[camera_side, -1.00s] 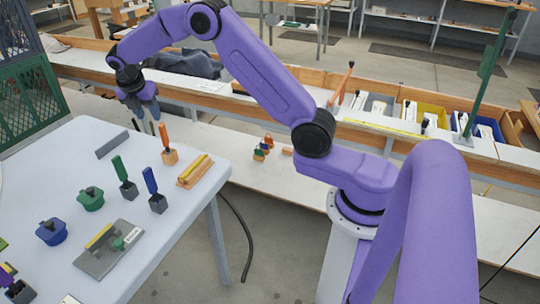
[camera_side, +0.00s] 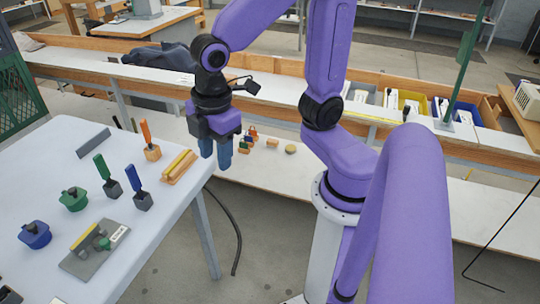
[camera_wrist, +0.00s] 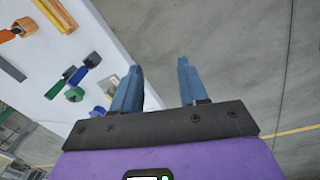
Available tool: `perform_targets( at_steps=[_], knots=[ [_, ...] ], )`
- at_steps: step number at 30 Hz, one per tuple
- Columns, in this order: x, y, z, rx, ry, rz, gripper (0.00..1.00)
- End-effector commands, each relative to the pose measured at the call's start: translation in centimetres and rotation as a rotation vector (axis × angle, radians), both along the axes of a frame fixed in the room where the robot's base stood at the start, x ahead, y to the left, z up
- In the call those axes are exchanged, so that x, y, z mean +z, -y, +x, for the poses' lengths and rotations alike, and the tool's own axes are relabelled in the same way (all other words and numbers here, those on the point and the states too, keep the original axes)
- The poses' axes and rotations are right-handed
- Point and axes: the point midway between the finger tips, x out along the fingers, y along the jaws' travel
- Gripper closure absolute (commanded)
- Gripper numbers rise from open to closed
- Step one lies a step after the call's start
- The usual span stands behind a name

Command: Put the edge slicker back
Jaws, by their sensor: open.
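My gripper (camera_side: 215,155) hangs fingers down just past the right edge of the table, near the wooden block with a yellow strip (camera_side: 179,166). In the wrist view its blue fingers (camera_wrist: 160,75) are apart with nothing between them. That wooden block also shows at the top left of the wrist view (camera_wrist: 58,14). An orange-handled tool (camera_side: 147,134) stands upright in a wooden block. A green-handled tool (camera_side: 101,168) and a blue-handled tool (camera_side: 132,176) stand in dark grey blocks. I cannot tell which thing is the edge slicker.
The white table (camera_side: 160,235) also bears a green pot (camera_side: 74,200), a blue pot (camera_side: 35,235), a grey bar (camera_side: 94,143) and a grey plate (camera_side: 72,264) with parts on it. Small coloured pieces lie on the low bench behind. Open floor lies right of the table.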

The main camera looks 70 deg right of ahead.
Motion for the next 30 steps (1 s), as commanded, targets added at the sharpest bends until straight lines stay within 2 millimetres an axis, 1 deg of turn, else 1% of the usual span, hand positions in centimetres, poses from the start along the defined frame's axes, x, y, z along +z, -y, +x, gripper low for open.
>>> perform_targets(
  at_steps=[1,3,6,9,12,14,30],
  knots=[
    [-0.2,0.7,-2.1,-0.024,-0.011,0.012,0.57],
    [-0.5,1.5,-4.5,-0.067,-0.027,0.022,0.57],
    [-1.0,2.6,-7.2,-0.115,-0.047,0.033,0.57],
    [-1.3,3.4,-8.9,-0.15,-0.06,0.038,0.57],
    [-1.5,3.9,-9.8,-0.168,-0.068,0.04,0.57],
    [-1.6,4.0,-10.0,-0.173,-0.069,0.041,0.57],
    [-1.6,3.9,-9.9,-0.172,-0.07,0.04,0.57]
  ],
)
